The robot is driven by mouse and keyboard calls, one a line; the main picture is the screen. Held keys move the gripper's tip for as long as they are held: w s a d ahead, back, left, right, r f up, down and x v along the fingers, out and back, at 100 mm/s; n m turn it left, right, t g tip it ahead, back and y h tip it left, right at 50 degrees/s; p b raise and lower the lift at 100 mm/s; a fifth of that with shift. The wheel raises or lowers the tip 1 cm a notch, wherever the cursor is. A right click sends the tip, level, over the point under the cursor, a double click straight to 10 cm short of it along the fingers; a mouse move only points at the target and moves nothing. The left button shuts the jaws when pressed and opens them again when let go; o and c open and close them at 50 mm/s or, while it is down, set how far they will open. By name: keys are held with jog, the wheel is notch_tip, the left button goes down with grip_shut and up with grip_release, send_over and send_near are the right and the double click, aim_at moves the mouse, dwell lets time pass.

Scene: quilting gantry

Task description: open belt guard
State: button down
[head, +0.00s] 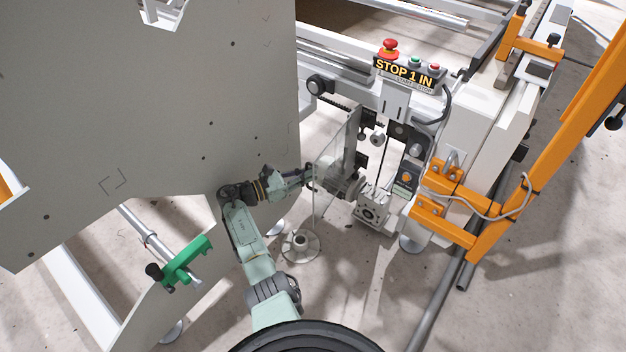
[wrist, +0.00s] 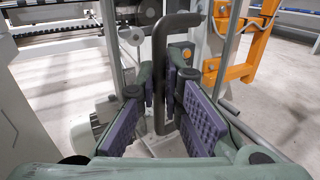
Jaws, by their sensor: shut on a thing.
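The belt guard (head: 328,150) is a clear upright panel in the middle of the head view, in front of the belt drive parts. In the wrist view a dark grey bent bar handle (wrist: 160,50) stands upright in front of me. My gripper (wrist: 166,98) has its purple-padded fingers shut on the lower part of this handle, one finger on each side. In the head view my gripper (head: 308,176) reaches the left side of the guard. The handle is hidden there by the gripper.
A large grey plate (head: 150,110) fills the left of the head view, close to my arm. A motor and gearbox (head: 371,208) sit right of the guard. A stop-button panel (head: 404,72) is above. Orange brackets (head: 445,200) stand at right. A round foot (head: 300,246) is on the floor below.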

jog(key=shift+w+a, duration=0.3)
jog(key=c, duration=1.7)
grip_release()
jog(key=shift+r, duration=0.1)
